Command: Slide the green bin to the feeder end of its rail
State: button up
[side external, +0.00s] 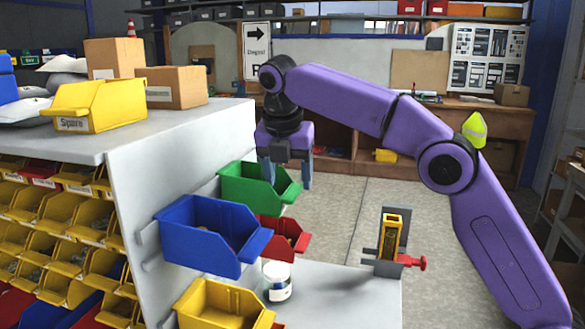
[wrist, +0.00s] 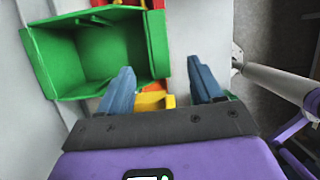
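The green bin (side external: 256,187) hangs on the side panel of the shelf unit, at the far end behind the blue bin. It also fills the upper left of the wrist view (wrist: 95,62), and looks empty there. My gripper (side external: 287,172) is open over the green bin's front lip in the side view. In the wrist view my gripper (wrist: 163,84) has its two blue-grey fingers apart, to the right of and below the bin, with nothing clearly held. I cannot tell whether a finger touches the bin. The rail is mostly hidden behind the bins, and I cannot tell which end is the feeder end.
A blue bin (side external: 207,235), a red bin (side external: 285,238) and a yellow bin (side external: 222,305) hang nearby. A white jar (side external: 277,281) and a grey-and-yellow fixture with a red knob (side external: 390,243) stand on the low bench (side external: 345,300). Open floor (side external: 350,195) lies right of the green bin.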

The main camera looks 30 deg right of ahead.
aim_at(282, 206)
jog(key=s+a, duration=0.4)
jog(key=s, duration=0.1)
jog(key=shift+a, duration=0.15)
jog(key=shift+c, duration=0.5)
jog(key=shift+w+r+m+t, duration=0.25)
jog(key=shift+r+m+t, duration=0.15)
jog(key=shift+r, duration=0.45)
jog(key=shift+f, duration=0.1)
jog(key=shift+x, duration=3.65)
jog(key=c, duration=1.1)
